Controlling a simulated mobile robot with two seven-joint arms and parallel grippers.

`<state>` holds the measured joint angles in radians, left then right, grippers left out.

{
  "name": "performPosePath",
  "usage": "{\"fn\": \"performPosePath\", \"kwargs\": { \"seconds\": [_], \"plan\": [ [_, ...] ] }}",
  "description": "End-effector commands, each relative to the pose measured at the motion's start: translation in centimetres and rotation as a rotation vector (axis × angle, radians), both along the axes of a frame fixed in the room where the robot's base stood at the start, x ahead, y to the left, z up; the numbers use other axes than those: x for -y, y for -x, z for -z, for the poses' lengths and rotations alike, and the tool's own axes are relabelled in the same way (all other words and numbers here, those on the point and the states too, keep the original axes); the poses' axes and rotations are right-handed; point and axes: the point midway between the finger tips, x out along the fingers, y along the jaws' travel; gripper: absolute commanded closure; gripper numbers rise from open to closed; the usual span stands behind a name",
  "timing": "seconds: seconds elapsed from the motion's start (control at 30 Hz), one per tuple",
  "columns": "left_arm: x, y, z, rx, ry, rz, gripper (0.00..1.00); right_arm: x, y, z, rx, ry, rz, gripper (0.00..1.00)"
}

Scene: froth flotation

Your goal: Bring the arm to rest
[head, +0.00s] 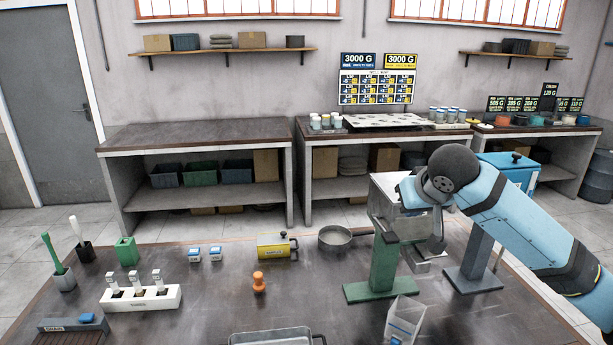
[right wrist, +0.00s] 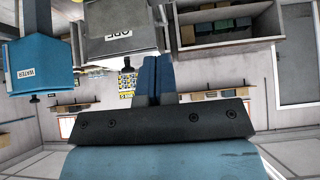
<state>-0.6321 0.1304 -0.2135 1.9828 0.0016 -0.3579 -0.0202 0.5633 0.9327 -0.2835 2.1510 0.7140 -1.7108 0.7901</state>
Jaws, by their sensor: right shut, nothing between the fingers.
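My right arm (head: 520,225) comes in from the right and reaches toward the grey metal ore box (head: 385,190). My left gripper is in neither view.
A green stand (head: 383,265) is under the ore box. A blue water tank (right wrist: 35,65) is nearby. The table's middle is fairly clear.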

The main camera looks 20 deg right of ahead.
Motion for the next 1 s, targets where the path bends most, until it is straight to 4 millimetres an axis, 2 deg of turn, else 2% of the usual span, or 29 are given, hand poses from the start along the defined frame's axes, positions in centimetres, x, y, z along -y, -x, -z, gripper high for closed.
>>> {"fn": "performPosePath", "kwargs": {
  "seconds": [0.13, 0.23, 0.37, 0.4, 0.53, 0.67, 0.8, 0.9, 1.0],
  "plan": [
    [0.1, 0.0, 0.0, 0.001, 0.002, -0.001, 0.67, -0.3, -0.1, 0.8, -0.002, -0.005, -0.012, 1.00],
    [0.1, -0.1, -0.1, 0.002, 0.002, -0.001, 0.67, -1.7, -0.6, 3.6, 0.001, -0.023, -0.061, 1.00],
    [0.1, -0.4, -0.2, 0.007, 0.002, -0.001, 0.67, -4.9, -1.0, 10.4, 0.024, -0.064, -0.169, 1.00],
    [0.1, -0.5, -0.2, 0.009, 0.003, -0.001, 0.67, -6.0, -0.8, 12.9, 0.034, -0.078, -0.205, 1.00],
    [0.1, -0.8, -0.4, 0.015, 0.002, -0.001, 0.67, -9.6, 0.7, 20.4, 0.085, -0.112, -0.303, 1.00],
    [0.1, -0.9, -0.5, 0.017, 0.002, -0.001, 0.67, -12.9, 3.9, 27.4, 0.139, -0.130, -0.374, 1.00],
    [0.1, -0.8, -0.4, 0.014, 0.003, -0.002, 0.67, -16.1, 8.9, 33.9, 0.197, -0.125, -0.424, 1.00],
    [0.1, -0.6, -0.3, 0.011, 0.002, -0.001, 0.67, -18.2, 13.2, 37.6, 0.237, -0.105, -0.446, 1.00],
    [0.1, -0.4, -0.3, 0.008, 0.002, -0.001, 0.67, -19.8, 17.2, 40.2, 0.268, -0.076, -0.461, 1.00]
  ]
}}
